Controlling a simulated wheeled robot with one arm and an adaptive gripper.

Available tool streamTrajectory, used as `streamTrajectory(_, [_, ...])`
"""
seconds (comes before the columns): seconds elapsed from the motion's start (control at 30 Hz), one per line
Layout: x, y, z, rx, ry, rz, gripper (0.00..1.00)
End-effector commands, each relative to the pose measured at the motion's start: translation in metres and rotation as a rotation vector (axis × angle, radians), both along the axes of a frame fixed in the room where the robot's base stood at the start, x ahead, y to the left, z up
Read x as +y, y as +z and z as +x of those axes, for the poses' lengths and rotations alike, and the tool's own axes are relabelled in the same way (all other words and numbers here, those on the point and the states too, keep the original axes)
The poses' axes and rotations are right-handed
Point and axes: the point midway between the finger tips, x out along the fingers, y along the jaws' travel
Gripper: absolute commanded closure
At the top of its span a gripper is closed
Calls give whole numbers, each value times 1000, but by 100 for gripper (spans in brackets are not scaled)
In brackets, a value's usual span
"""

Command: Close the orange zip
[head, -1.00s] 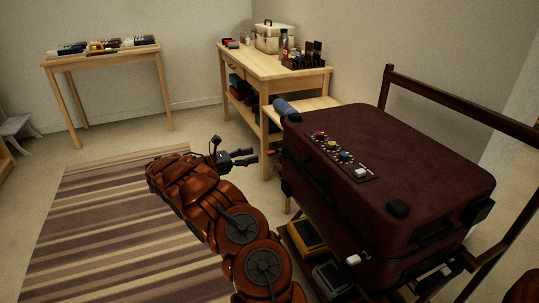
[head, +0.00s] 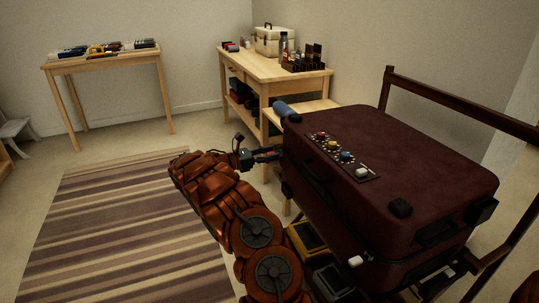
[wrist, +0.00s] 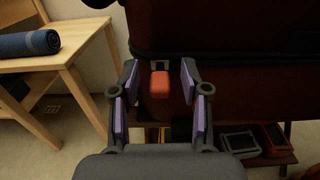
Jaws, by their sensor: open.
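The dark maroon suitcase (head: 400,165) lies flat on a stand at the right in the head view. In the wrist view its side (wrist: 230,85) fills the upper right. The orange zip pull (wrist: 159,84) hangs at the suitcase's near corner, below the dark seam. My gripper (wrist: 160,82) is open, its two fingers one on each side of the orange pull, with gaps showing on both sides. I cannot tell whether the pull is fully between the pads in depth. In the head view my gripper (head: 268,154) is at the suitcase's left side, and the orange pull is hidden there.
Coloured knobs (head: 345,156) sit in a row on the suitcase top. A wooden bench with a blue roll (wrist: 30,43) stands at the left in the wrist view. Boxes (wrist: 240,140) lie on the shelf below the suitcase. A striped rug (head: 120,230) lies on open floor.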

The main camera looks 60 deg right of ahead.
Motion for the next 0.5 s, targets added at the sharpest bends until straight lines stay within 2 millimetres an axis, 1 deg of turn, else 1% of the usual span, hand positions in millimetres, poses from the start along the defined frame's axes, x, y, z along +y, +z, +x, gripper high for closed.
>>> streamTrajectory(0.07, [0,0,0,0,0,0,54])
streamTrajectory(0.1, [0,0,0,0,0,0,56])
streamTrajectory(0.5, [0,0,0,0,0,0,98])
